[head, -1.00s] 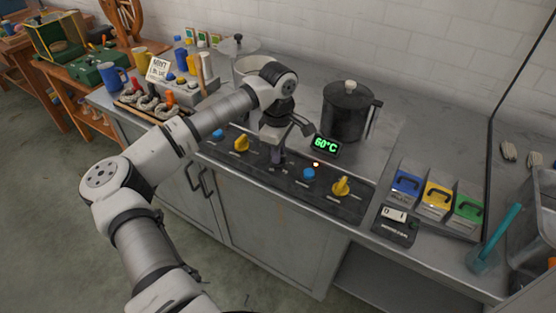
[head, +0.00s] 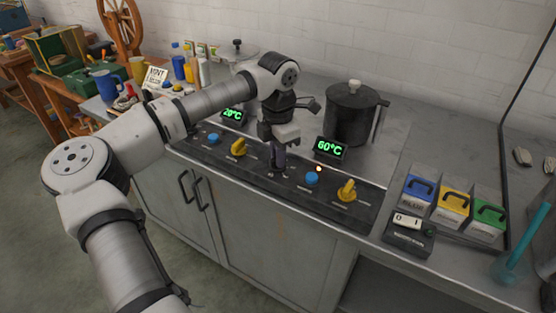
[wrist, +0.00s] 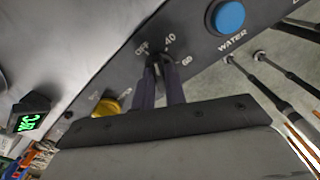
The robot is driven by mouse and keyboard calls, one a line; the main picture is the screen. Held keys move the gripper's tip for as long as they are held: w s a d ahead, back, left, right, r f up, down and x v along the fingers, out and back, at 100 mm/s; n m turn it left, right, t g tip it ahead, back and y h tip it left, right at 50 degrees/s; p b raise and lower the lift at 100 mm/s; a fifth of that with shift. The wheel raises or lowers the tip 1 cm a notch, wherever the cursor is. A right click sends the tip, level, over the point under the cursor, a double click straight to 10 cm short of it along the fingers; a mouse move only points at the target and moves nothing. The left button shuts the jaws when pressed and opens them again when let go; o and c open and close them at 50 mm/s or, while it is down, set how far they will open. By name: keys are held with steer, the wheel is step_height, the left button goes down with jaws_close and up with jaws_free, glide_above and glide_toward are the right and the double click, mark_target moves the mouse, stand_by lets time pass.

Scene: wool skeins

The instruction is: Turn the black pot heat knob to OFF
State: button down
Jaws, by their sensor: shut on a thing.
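The black pot (head: 352,115) stands on the counter behind the control panel, its lid on. The display (head: 331,147) in front of it reads 60°C. My gripper (head: 278,160) points down at the panel, left of the right blue button (head: 312,178). In the wrist view my gripper (wrist: 160,82) has its dark fingers closed around a small dark heat knob (wrist: 154,62). OFF, 40 and 60 are printed around this knob. The fingers mostly hide it, so I cannot tell where it points.
The dark panel (head: 375,210) also carries yellow knobs (head: 347,190), another blue button (head: 213,139) and a lit orange lamp (head: 319,169). A second display (head: 233,114) reads 20°C. Blue, yellow and green-handled bins (head: 420,188) stand at the right. A light pot (head: 236,56) stands behind my arm.

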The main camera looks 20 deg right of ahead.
steer(key=n+b, duration=0.2)
steer(key=n, duration=0.3)
steer(key=shift+n, duration=0.3)
stand_by(0.4)
steer(key=c, duration=1.4)
jaws_free()
steer(key=shift+c, duration=0.2)
step_height(320, 180, up, 14)
steer(key=shift+b, duration=0.35)
steer(key=shift+f, duration=0.1)
